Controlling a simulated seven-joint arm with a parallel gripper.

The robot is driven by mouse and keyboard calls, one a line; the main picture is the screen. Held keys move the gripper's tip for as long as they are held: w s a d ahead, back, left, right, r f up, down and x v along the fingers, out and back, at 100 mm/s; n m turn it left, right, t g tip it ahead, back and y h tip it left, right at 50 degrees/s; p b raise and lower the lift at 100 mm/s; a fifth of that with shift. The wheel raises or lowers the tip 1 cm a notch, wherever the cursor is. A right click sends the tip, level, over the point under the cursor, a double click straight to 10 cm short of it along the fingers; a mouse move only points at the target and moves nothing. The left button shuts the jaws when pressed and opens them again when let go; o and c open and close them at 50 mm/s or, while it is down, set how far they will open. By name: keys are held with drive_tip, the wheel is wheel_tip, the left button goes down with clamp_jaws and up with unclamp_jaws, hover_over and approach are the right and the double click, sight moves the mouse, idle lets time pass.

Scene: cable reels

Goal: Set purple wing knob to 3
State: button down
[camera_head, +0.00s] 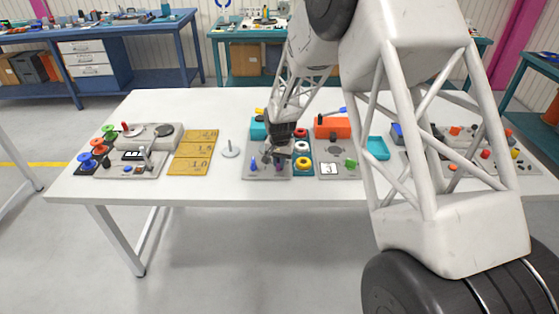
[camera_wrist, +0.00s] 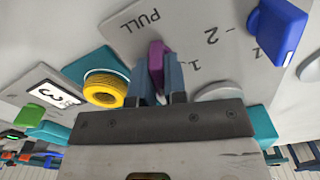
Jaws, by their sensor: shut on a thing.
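The purple wing knob (camera_wrist: 157,58) stands on a grey panel (camera_wrist: 197,22) with printed marks, among them "PULL", "2" and "1". My gripper (camera_wrist: 156,78) is shut on the knob, one blue-grey finger on each side of its wing. In the head view my gripper (camera_head: 281,156) reaches down to the panel (camera_head: 262,175) near the table's front, and the purple knob (camera_head: 278,168) shows just under it. The fingers and gripper body hide part of the knob's scale, so I cannot tell which number it points to.
A blue knob (camera_wrist: 277,30) stands on the same panel. A yellow reel (camera_wrist: 105,88) on a teal base is close beside my gripper. A neighbouring panel has a display (camera_wrist: 52,94) reading "3" and a green knob (camera_wrist: 30,115). Yellow plates (camera_head: 194,152) lie further left.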

drive_tip(key=shift+a+m, duration=0.1)
drive_tip(key=shift+m, duration=3.1)
drive_tip(key=c, duration=1.2)
unclamp_jaws()
drive_tip(key=shift+r, duration=0.1)
drive_tip(key=shift+r, duration=3.4)
